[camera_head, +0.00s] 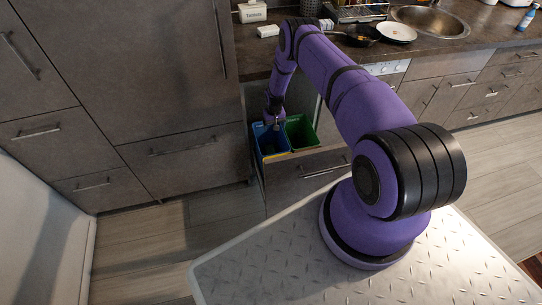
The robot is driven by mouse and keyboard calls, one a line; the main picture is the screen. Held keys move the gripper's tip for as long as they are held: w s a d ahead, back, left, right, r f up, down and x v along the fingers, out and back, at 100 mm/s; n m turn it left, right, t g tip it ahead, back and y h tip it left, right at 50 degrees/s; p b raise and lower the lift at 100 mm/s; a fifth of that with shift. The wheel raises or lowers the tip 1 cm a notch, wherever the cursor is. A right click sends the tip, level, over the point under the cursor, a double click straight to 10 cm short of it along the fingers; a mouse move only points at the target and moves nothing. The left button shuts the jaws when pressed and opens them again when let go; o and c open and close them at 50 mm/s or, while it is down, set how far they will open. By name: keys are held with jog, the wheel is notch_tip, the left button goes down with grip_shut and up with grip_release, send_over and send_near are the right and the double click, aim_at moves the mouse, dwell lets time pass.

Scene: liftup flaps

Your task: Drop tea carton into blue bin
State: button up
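The blue bin (270,147) stands at the left inside a pulled-out drawer. My gripper (276,123) points down at the top of the blue bin, over or just inside its opening. Its fingers are tiny and dark here, so I cannot tell whether they are open or shut, or whether they hold anything. I cannot identify the tea carton for certain. A small white box (268,31) lies on the counter behind my arm, with no readable label. The inside of the blue bin is mostly hidden by my gripper and shadow.
A green bin (301,132) sits right of the blue bin in the same drawer (308,173). A white labelled container (252,12), a black pan (362,36), a white plate (397,33) and a sink (432,19) are on the counter (450,45). Tall cabinets stand left.

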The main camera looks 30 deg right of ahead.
jog(key=s+a, duration=0.2)
jog(key=s, duration=0.5)
jog(key=s+a+r, duration=0.1)
jog(key=s+a, duration=0.1)
jog(key=s, duration=0.6)
jog(key=shift+s+a+r, duration=0.2)
jog(key=shift+s+a, duration=0.05)
